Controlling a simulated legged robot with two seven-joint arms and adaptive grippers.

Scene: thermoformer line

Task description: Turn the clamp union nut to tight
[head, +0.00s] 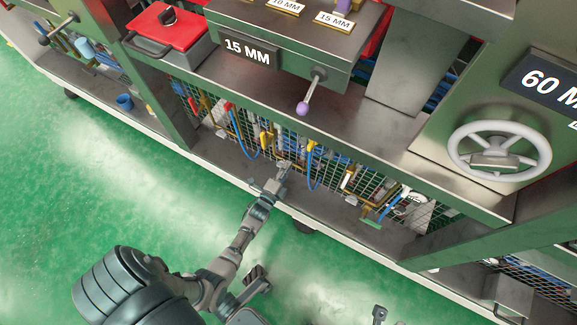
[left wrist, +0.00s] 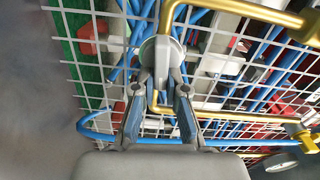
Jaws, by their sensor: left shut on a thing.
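My left gripper (head: 284,168) reaches to the wire mesh under the bench in the head view. In the left wrist view its two fingers (left wrist: 161,75) are closed around a pale grey rounded piece (left wrist: 162,52), which looks like the clamp union nut. A brass pipe (left wrist: 250,12) bends down beside this piece. The fingers hide part of it, and I cannot tell how tight it is. At the bottom edge of the head view, two small grey tips (head: 379,315) look like part of my right gripper; most of it is cut off.
The wire mesh (head: 335,170) carries blue hoses, brass pipes and valves close around the left gripper. A lever with a purple knob (head: 303,108) hangs above. A handwheel (head: 499,150) stands at right. The green floor (head: 60,170) is clear at left.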

